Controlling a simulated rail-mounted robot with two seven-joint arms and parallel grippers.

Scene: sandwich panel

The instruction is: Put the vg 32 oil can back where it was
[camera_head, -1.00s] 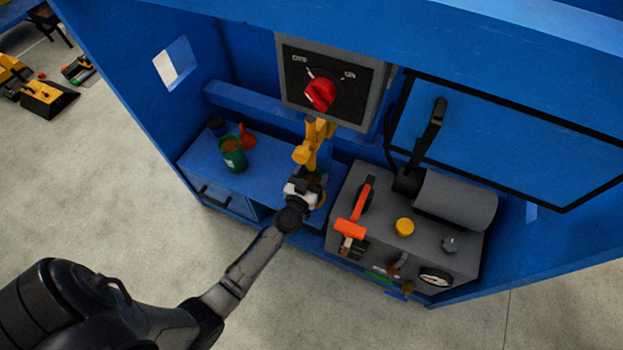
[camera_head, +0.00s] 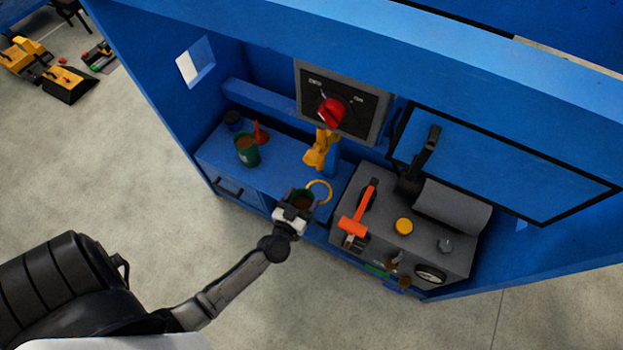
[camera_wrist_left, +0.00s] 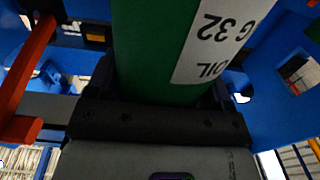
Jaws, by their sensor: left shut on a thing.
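My left gripper (camera_head: 293,214) is shut on the VG 32 oil can. The can (camera_head: 303,199) is green with a brown top and is held over the front edge of the blue shelf. In the left wrist view the green can (camera_wrist_left: 150,45) stands between the fingers, its white label reading "OIL" and "G 32" upside down. My right gripper is not in view.
A dark blue container (camera_head: 233,121) and a red funnel-like thing (camera_head: 261,133) stand behind the other can. A yellow fixture (camera_head: 321,149) hangs above the ring. A grey machine (camera_head: 380,245) with an orange-red lever (camera_head: 357,212) is at right. Bare shelf (camera_head: 280,165) lies between.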

